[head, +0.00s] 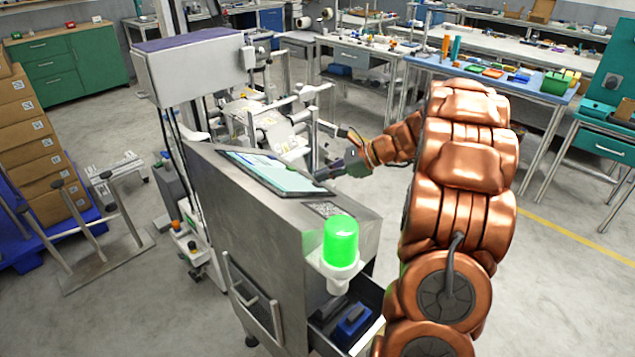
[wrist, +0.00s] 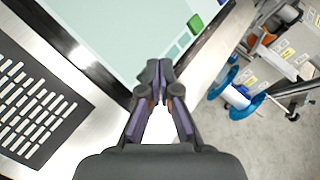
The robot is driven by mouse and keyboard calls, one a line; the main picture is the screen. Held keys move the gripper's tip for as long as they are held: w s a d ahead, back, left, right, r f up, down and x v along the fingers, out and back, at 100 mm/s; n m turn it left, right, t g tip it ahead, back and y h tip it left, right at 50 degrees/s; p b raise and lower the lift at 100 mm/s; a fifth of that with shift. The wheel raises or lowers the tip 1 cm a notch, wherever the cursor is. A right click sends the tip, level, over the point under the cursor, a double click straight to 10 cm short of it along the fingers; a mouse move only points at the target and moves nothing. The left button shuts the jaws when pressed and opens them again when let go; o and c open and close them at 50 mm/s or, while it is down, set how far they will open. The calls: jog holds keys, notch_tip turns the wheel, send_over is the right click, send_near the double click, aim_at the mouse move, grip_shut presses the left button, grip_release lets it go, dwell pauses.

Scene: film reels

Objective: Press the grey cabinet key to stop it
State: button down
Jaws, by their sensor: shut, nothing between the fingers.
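The grey cabinet (head: 225,215) stands in the middle of the head view, with a tilted screen (head: 275,172) on its top. In the wrist view the pale screen (wrist: 125,30) shows a green key (wrist: 195,22) near its edge, with smaller teal keys (wrist: 177,47) beside it. I cannot make out any key that is grey. My gripper (head: 322,175) is over the screen's right edge; in the wrist view its closed fingertips (wrist: 153,72) are over the screen's border, below and left of the green key. Whether they touch is unclear. A green lamp (head: 341,240) on the cabinet is lit.
A slotted plate (wrist: 35,105) lies beside the screen on the cabinet top. An open drawer (head: 345,325) with a blue item juts out below the lamp. Machine frames stand behind the cabinet, and a blue-topped bench (head: 485,75) is at the back right.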

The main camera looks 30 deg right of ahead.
jog(key=shift+d+r+p, duration=0.25)
jog(key=shift+r+p, duration=0.05)
jog(key=shift+r, duration=0.15)
jog(key=r+p, duration=0.1)
jog(key=d+r+p, duration=0.1)
jog(key=p, duration=0.1)
jog(key=d+r+p, duration=0.1)
jog(key=r, duration=0.1)
jog(key=shift+w+d+r+p, duration=0.1)
jog(key=shift+w+d+p, duration=0.1)
jog(key=shift+w+p, duration=0.1)
dwell(0.8)
